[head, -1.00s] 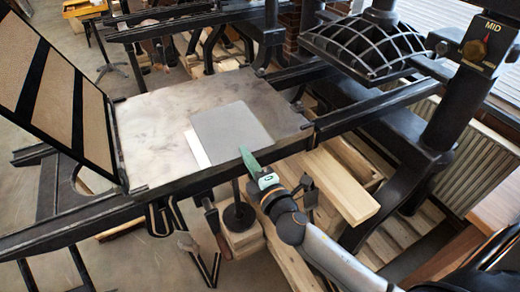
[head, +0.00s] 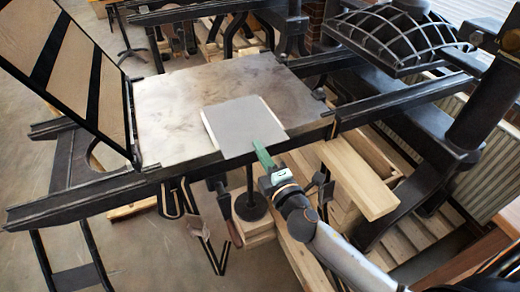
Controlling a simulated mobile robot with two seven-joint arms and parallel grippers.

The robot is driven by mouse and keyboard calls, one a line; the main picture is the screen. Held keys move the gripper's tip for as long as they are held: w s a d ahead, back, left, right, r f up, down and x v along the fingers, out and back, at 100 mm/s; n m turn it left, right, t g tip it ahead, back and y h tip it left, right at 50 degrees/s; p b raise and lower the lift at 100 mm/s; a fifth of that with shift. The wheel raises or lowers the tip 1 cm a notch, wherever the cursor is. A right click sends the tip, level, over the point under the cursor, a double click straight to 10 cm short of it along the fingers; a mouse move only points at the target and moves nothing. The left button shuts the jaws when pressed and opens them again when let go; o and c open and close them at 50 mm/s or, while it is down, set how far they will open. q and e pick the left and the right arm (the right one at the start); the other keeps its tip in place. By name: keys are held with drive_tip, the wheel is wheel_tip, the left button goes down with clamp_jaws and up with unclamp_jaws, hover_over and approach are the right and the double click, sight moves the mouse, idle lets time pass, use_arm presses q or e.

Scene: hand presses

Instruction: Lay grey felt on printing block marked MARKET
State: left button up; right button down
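The grey felt (head: 235,122) is a flat square over the near part of the press bed (head: 175,100). A pale sheet or block (head: 208,128) shows as a thin strip along its left edge, with another sliver at the right. The felt covers most of it, and no MARKET marking can be read. My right gripper (head: 260,150) has green fingers, seen nearly edge-on and together at the felt's near edge; they appear shut on it. Whether the felt touches what is below is unclear. My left gripper is not in view.
A hinged frame (head: 84,70) with tan panels stands raised at the left. Black rails (head: 405,98) run beside the bed. A ribbed platen (head: 395,38) hangs at the upper right beside a column. Timber (head: 350,175) lies below. The bed's far left part is clear.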

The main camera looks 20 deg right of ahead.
drive_tip(key=c, duration=0.8)
unclamp_jaws()
drive_tip(key=shift+s, duration=0.1)
drive_tip(key=shift+s+d+b, duration=0.1)
drive_tip(key=shift+s+b, duration=0.45)
drive_tip(key=shift+s, duration=2.35)
